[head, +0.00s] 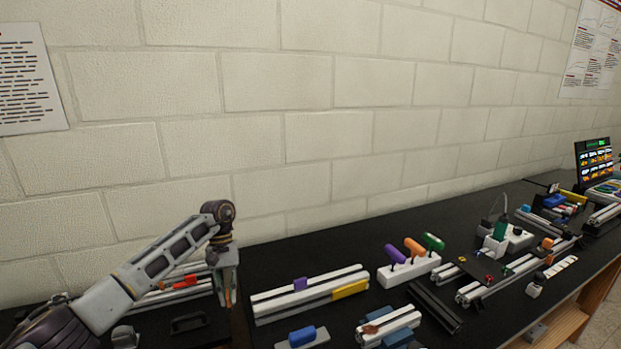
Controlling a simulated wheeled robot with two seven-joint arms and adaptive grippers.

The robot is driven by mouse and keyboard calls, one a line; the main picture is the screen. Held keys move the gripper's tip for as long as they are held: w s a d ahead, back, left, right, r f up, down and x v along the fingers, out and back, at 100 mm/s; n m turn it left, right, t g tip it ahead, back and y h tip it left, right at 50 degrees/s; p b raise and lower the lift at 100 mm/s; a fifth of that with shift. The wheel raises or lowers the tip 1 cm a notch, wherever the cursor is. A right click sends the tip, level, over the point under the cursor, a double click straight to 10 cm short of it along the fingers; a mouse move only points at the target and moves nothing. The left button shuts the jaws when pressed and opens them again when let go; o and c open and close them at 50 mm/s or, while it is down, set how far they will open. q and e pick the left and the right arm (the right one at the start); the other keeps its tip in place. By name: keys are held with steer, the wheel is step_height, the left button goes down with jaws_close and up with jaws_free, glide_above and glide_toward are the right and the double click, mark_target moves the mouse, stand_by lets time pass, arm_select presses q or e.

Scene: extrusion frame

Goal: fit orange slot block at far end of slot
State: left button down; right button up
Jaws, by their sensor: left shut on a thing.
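My left gripper (228,288) points down in the lower left of the head view, beside the left end of a pale slotted extrusion rail (275,299). It is shut on a small orange piece, the orange slot block (229,297), of which only a narrow strip shows between the fingers. The rail carries a purple block (300,284) near its middle and a yellow block (350,289) on its front right side. The block appears apart from this rail. My right gripper is not in view.
Another rail with a red-orange piece (180,283) lies partly behind my left arm. A blue block (302,336) sits on a grey plate in front. A white holder (408,269) with purple, orange and green handles stands to the right. More rails crowd the black bench rightward; a brick wall stands behind.

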arm_select(q)
steer(key=s+d+f+m+y, duration=0.1)
steer(key=s+f+m, duration=0.2)
steer(key=s+f, duration=0.8)
steer(key=shift+s+f+m, duration=0.15)
steer(key=shift+s+m, duration=0.15)
steer(key=shift+s, duration=0.15)
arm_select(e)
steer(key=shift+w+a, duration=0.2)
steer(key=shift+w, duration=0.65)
